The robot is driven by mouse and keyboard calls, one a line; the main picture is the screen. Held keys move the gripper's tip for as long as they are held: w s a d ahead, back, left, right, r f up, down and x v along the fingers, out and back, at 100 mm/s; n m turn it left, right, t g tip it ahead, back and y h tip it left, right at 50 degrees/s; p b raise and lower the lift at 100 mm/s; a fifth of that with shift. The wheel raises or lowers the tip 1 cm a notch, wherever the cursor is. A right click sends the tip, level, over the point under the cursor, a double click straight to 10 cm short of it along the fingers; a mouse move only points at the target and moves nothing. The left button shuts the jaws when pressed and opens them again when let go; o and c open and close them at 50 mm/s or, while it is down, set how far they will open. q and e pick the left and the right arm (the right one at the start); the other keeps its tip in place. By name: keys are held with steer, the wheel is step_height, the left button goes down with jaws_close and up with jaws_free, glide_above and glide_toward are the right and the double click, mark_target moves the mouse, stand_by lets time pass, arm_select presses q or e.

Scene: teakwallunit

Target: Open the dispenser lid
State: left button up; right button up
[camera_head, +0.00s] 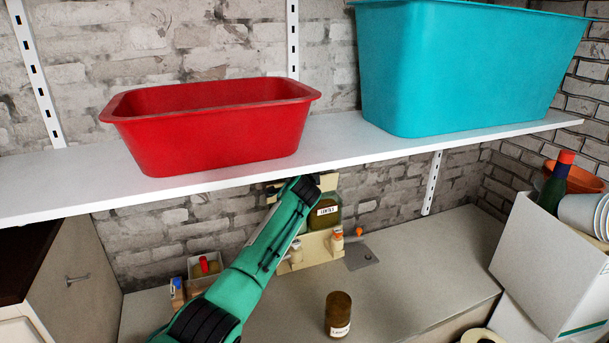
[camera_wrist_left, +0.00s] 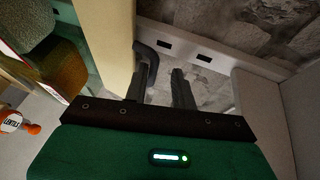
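The dispenser (camera_head: 327,214) stands on the counter under the shelf, a cream frame around a jar labelled LENTILS. My left gripper (camera_head: 306,187) is at its upper left, just below the shelf edge; its fingers are hard to make out there. In the left wrist view the two dark fingers (camera_wrist_left: 161,88) are apart with nothing visible between them. A cream upright panel (camera_wrist_left: 106,50), seemingly part of the dispenser, is left of the fingers. A dark curved handle-like piece (camera_wrist_left: 150,58) sits by the panel, close to the left finger; contact cannot be told. The lid is not clearly visible.
A white shelf (camera_head: 335,150) above carries a red tub (camera_head: 215,130) and a turquoise tub (camera_head: 455,75). A brown jar (camera_head: 338,313) stands at the front. A white box (camera_head: 545,265) is at right. Counter right of the dispenser is mostly clear.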

arm_select(q)
steer(key=shift+o, duration=0.7)
steer(key=shift+r, duration=0.3)
steer(key=shift+f, duration=0.15)
steer(key=shift+s+f, duration=0.1)
steer(key=s+r+b, duration=0.2)
steer(key=s+b, duration=0.3)
steer(key=s, duration=0.8)
steer(key=shift+s+r, duration=0.25)
steer(key=shift+r, duration=0.15)
steer(key=shift+f, duration=0.1)
